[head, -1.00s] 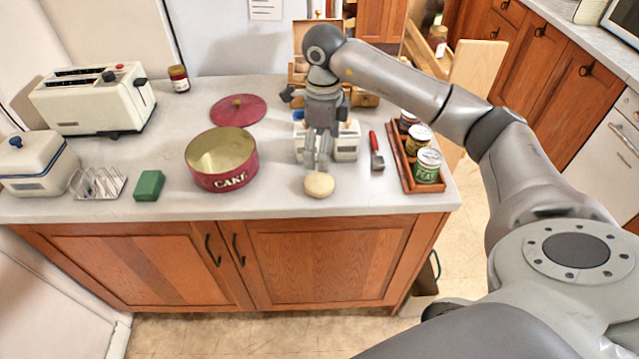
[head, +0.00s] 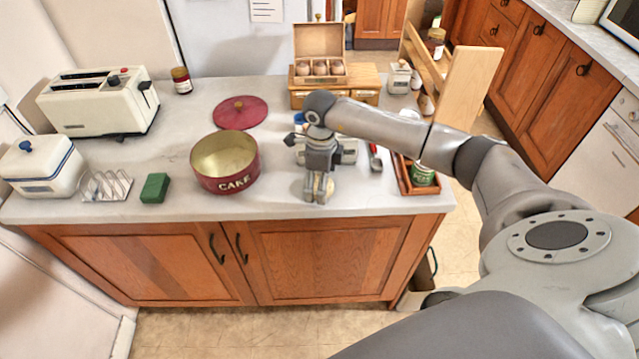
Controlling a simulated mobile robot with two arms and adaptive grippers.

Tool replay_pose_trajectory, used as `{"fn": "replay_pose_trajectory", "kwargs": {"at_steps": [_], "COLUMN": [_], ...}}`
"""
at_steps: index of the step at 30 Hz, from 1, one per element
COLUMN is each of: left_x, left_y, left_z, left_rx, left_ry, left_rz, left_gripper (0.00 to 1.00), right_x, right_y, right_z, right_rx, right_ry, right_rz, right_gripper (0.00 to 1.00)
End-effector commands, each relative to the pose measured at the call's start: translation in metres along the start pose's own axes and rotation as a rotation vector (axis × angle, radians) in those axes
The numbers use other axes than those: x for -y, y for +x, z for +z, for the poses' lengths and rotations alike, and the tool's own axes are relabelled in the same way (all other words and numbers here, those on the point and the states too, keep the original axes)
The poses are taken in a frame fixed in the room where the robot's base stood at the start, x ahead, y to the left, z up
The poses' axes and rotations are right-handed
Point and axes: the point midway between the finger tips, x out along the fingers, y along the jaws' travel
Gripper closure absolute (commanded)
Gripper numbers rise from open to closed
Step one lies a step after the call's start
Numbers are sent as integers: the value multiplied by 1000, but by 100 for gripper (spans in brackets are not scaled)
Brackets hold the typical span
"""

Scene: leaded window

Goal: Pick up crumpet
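The crumpet (head: 318,186), a small pale round, is on the worktop near its front edge, in front of the box with the pale sides. My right gripper (head: 318,192) points down over it, with its fingers low at the crumpet's sides. The fingers and palm cover much of the crumpet. I cannot tell whether the fingers press on it or are just around it. My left gripper is not in view.
An open red cake tin (head: 225,185) stands left of the gripper, its red lid (head: 240,112) behind it. A green block (head: 154,188) and a toast rack (head: 106,186) lie further left. A wooden tray (head: 405,178) with tins is at the right, partly behind my arm.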

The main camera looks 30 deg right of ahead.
Motion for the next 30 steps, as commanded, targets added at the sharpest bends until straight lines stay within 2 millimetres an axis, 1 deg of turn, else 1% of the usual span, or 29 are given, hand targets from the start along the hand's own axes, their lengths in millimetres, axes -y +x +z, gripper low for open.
{"fn": "replay_pose_trajectory", "kwargs": {"at_steps": [3, 4, 12, 15, 25, 28, 30], "left_x": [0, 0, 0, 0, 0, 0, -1], "left_y": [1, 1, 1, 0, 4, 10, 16], "left_z": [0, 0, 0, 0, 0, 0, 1], "left_rx": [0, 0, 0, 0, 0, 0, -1], "left_ry": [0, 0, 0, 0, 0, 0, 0], "left_rz": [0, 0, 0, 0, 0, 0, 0], "left_gripper": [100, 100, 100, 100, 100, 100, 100], "right_x": [0, 0, 0, 0, 0, 0, 1], "right_y": [0, 0, 0, 0, -3, -8, -16], "right_z": [0, 0, 0, 0, 1, 1, 1], "right_rx": [0, 0, 0, 1, 2, 2, 3], "right_ry": [-1, -1, 0, 0, -1, -1, -1], "right_rz": [0, 1, 1, 1, 0, 0, -3], "right_gripper": [11, 14, 49, 60, 60, 60, 60]}}
